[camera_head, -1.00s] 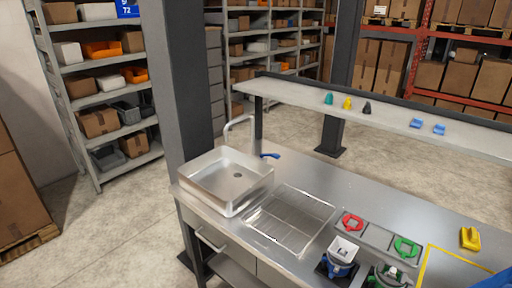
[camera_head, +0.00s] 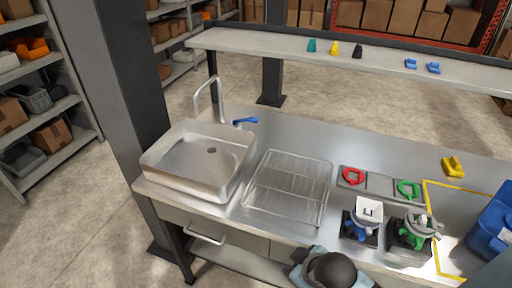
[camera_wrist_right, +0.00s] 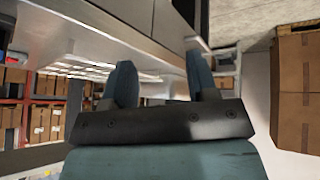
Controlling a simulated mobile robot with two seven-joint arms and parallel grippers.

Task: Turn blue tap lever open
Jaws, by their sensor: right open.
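The blue tap lever (camera_head: 245,121) sits at the base of the curved metal tap (camera_head: 208,95), behind the sink's right back corner. It points out to the right over the counter. The steel sink (camera_head: 165,183) is empty. My right gripper (camera_wrist_right: 161,78) shows in the right wrist view with its two fingers apart and nothing between them. It is beside the bench front, low and away from the lever. The lever is not seen in the right wrist view. A part of my arm shows at the bottom of the head view; no gripper is visible there.
A wire rack (camera_head: 287,187) lies right of the sink. Blue and green dispensers (camera_head: 362,218), red and green rings (camera_head: 352,176), a yellow piece (camera_head: 453,167) and a blue bin (camera_head: 492,226) stand further right. A raised shelf (camera_head: 290,50) runs behind. A dark post (camera_head: 125,90) stands left.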

